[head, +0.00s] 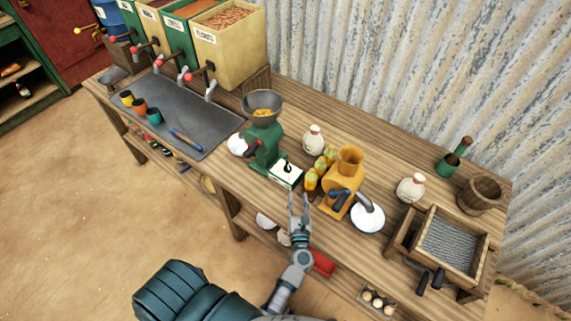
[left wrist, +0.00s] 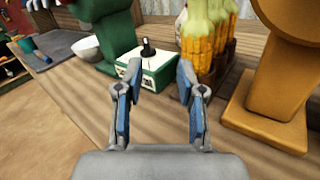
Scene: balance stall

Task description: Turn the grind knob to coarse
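The grind knob (left wrist: 148,47) is a small black knob with a pointer on top of a white and green box (left wrist: 153,72). In the head view the box (head: 286,175) sits on the bench at the foot of the green grinder (head: 266,146). My left gripper (head: 298,199) is open and empty at the bench's front edge, just in front of the box. In the left wrist view its two blue-padded fingers (left wrist: 161,80) stand apart, with the knob beyond them, slightly left of the middle. The fingers appear clear of the knob. My right gripper is not in view.
Corn cobs (left wrist: 207,40) stand right of the box, and an orange mill (head: 345,182) stands beyond them with a white plate (head: 367,218). A white bowl (head: 237,144) is left of the grinder. The wooden bench (head: 225,170) is bare in front of the grinder.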

